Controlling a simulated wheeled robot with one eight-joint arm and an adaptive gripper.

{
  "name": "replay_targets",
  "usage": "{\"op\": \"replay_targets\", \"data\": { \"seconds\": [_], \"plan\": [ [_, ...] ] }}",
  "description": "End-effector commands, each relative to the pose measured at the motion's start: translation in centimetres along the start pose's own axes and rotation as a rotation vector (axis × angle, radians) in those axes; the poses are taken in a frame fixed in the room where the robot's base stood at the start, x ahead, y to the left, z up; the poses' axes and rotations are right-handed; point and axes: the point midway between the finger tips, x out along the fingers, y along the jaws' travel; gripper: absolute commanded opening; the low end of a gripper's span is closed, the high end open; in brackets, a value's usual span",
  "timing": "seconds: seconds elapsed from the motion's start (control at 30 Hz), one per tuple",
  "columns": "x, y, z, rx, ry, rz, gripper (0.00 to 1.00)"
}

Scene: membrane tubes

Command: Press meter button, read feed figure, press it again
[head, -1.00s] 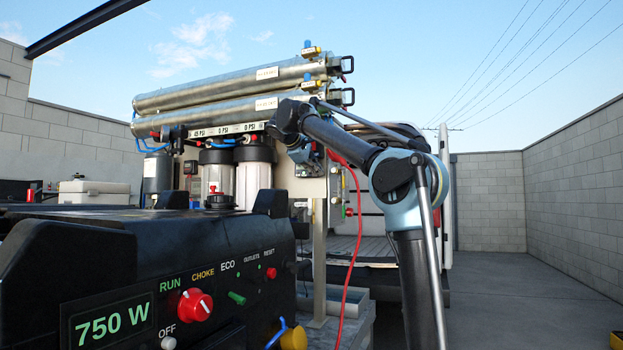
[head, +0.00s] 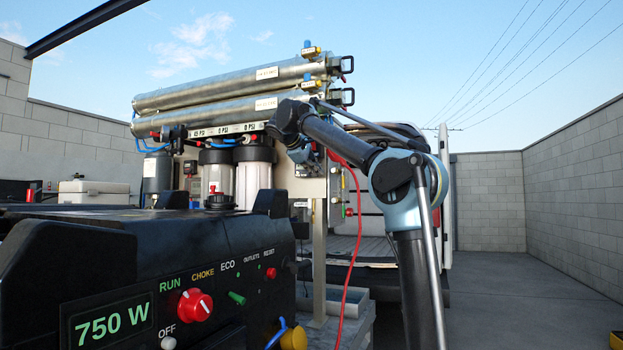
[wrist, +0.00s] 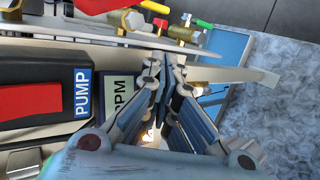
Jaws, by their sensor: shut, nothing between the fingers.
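My gripper (wrist: 165,75) is shut and empty in the wrist view, its fingertips together just right of the panel marked PPM (wrist: 119,92), which appears to be the meter. The panel is dark-framed with a pale face. My fingers cover what lies to its right, and I see no button or figure on it. I cannot tell whether the fingertips touch anything. In the head view my arm reaches to the filter rig, and its end and the meter face are too small and partly hidden to read.
A black box marked PUMP (wrist: 82,92) with a red part (wrist: 28,101) lies left of the meter. Brass valves (wrist: 175,32) line the top. In the head view, silver membrane tubes (head: 235,90) run above my wrist, and a red cable (head: 355,235) hangs below it.

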Motion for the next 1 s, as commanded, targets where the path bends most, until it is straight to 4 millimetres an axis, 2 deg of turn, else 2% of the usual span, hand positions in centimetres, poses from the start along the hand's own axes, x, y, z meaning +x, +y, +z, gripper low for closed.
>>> {"op": "replay_targets", "data": {
  "seconds": [0.23, 0.67, 1.0],
  "plan": [
    [-0.8, -0.6, 0.5, -0.001, 0.001, 0.000, 0.00],
    [-1.0, -0.7, 0.7, -0.001, 0.001, 0.000, 0.00],
    [-2.7, -2.0, 1.9, 0.000, 0.001, 0.000, 0.00]
  ]
}}
